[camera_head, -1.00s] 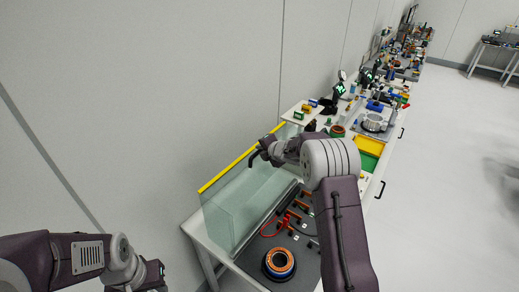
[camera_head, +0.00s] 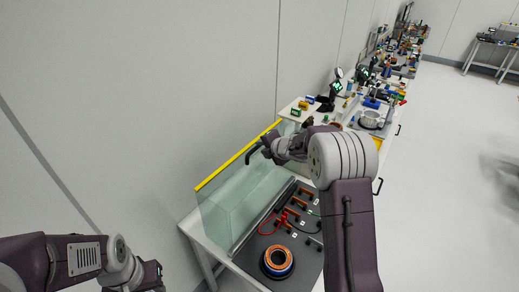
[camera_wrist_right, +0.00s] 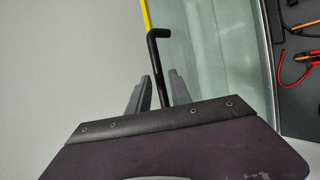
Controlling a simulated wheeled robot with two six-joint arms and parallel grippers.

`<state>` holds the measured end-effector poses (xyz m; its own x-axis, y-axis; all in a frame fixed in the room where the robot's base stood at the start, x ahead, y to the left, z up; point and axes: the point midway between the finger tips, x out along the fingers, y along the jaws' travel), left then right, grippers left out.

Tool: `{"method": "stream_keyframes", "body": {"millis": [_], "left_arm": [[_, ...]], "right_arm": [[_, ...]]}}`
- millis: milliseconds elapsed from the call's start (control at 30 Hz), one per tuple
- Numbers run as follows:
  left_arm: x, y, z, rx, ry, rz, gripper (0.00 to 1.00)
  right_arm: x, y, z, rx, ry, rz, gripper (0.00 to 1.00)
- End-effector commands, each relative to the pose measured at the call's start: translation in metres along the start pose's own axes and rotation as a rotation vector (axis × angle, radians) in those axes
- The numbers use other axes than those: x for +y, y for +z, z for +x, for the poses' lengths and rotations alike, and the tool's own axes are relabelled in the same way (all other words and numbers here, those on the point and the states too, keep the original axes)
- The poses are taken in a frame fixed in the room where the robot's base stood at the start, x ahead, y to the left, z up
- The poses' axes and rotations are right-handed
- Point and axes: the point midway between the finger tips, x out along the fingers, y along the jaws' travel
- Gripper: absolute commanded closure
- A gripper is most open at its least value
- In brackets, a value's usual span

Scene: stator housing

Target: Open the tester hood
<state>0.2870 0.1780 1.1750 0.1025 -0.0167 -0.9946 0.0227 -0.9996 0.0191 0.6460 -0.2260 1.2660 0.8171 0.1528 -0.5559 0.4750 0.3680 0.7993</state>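The tester hood is a clear panelled cover (camera_head: 232,205) with a yellow strip (camera_head: 238,156) along its upper edge. It stands raised at the wall side of the bench, over the rear of the dark tester bed. Its bent black handle (camera_head: 254,152) juts out near the yellow strip. My right gripper (camera_head: 266,145) is at the handle. In the right wrist view, the handle (camera_wrist_right: 157,60) runs between the fingers of my right gripper (camera_wrist_right: 159,78), which stand apart with narrow gaps beside it. My left gripper (camera_head: 152,276) is low at the left, far from the hood; its fingers are unclear.
A stator with an orange ring (camera_head: 277,261) sits on the tester bed, with orange clips and red leads (camera_head: 268,224) behind it. Farther along the bench are a yellow bin (camera_head: 377,143) and a metal housing (camera_head: 371,119). The floor to the right is clear.

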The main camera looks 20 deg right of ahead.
Motion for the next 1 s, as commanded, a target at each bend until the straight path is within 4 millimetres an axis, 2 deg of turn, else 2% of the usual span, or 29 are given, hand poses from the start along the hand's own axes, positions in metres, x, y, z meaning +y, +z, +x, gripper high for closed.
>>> {"method": "stream_keyframes", "body": {"millis": [100,300,767,867,967,1000], "left_arm": [[0.000,0.000,0.004,0.000,0.000,0.000,0.64],[0.000,0.000,0.004,0.000,0.000,0.000,0.64],[0.000,0.001,0.007,0.000,0.000,0.000,0.64],[-0.001,0.003,0.028,0.000,0.000,0.000,0.64],[-0.001,0.006,0.060,0.000,0.000,0.000,0.64],[-0.001,0.007,0.071,-0.001,0.000,0.000,0.64]], "right_arm": [[0.000,0.000,-0.022,-0.001,0.002,-0.001,0.75],[0.000,0.000,-0.043,0.001,0.001,0.000,0.75],[-0.003,-0.002,-0.045,-0.003,-0.004,0.017,0.75],[-0.034,-0.011,-0.042,-0.056,-0.051,0.214,0.75],[-0.104,-0.035,-0.050,-0.174,-0.173,0.634,0.75],[-0.134,-0.049,-0.058,-0.228,-0.233,0.808,0.75]]}}
